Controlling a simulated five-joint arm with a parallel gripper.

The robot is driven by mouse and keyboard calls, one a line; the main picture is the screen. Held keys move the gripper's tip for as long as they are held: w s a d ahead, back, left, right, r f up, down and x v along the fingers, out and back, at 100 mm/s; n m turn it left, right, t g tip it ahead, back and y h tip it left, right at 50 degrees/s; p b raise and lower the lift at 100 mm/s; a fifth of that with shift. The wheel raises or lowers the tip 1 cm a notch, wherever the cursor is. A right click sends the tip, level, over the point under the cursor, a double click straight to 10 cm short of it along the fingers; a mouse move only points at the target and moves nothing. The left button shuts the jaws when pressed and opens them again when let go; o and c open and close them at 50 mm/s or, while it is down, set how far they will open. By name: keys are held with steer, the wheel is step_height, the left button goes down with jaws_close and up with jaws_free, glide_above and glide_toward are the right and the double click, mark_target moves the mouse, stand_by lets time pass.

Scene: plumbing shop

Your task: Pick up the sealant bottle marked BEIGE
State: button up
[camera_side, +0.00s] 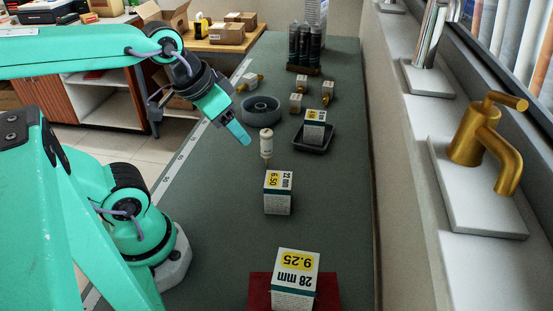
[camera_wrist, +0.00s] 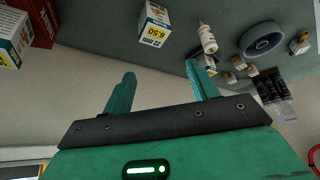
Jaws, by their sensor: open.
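A small white bottle (camera_side: 266,143) with a tan band and a narrow nozzle is on the green bench top, just beyond the 6.50 box. Its nozzle end points toward the side camera. In the wrist view the bottle (camera_wrist: 208,40) is past the tip of the right-hand finger. I cannot read any marking on it. My gripper (camera_side: 243,134) is open and empty, a little left of the bottle in the side view and apart from it. Both teal fingers of my gripper (camera_wrist: 162,88) show spread apart in the wrist view.
The 6.50 box (camera_side: 278,193) is close by the bottle. A 9.25 box (camera_side: 296,279) is on a red base in front. A grey ring (camera_side: 261,110), a black tray (camera_side: 327,141) with a box, several small brass-tipped fittings and dark tubes (camera_side: 304,45) stand beyond.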

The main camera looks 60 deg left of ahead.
stand_by(0.3)
steer(key=g, duration=0.5)
glide_above(267, 145)
steer(key=f, duration=1)
steer(key=shift+w+a+f, duration=0.25)
steer(key=shift+a+f, duration=0.1)
steer(key=shift+f, duration=0.05)
steer(key=shift+w+a+f+g, duration=0.3)
steer(key=shift+a+f, duration=0.15)
steer(key=shift+f, duration=0.15)
steer(key=shift+s+f, duration=0.1)
steer(key=shift+f, duration=3.85)
